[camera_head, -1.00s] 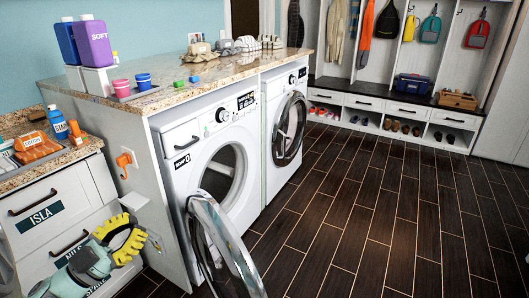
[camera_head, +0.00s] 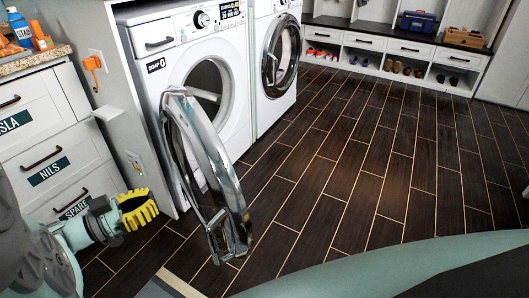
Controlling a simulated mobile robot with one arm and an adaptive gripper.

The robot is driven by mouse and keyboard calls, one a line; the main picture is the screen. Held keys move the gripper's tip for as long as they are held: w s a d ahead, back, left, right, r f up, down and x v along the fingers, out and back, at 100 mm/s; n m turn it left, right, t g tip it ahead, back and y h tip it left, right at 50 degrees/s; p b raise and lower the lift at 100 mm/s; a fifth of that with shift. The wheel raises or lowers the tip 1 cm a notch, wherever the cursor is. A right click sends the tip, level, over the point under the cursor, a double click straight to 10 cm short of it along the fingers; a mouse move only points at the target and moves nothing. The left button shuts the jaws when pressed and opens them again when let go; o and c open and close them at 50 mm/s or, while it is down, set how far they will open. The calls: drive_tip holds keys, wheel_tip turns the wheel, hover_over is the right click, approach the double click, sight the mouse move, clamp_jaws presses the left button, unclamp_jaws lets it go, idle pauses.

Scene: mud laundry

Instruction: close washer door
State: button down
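The near washer (camera_head: 176,45) is white, with its round door opening (camera_head: 208,88) uncovered. Its door (camera_head: 196,150), a chrome ring with glass, stands wide open, swung out toward me on its left-side hinge. My gripper (camera_head: 141,208), with yellow ribbed fingers, is low at the left, in front of the drawers and to the left of the washer door. It appears apart from the door and holds nothing that I can see. The gap between its fingers is not clear from this angle.
A second machine (camera_head: 280,50) with a shut round door stands to the right. Drawers (camera_head: 45,150) line the left side. A shoe bench (camera_head: 400,50) is at the back. The dark tile floor (camera_head: 350,170) is clear in the middle and right.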

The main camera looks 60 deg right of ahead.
sight(207, 175)
drive_tip(key=x, duration=1.2)
drive_tip(key=shift+d+r, duration=0.1)
drive_tip(key=shift+d, duration=0.1)
drive_tip(key=shift+s+d, duration=0.1)
drive_tip(key=shift+d, duration=0.05)
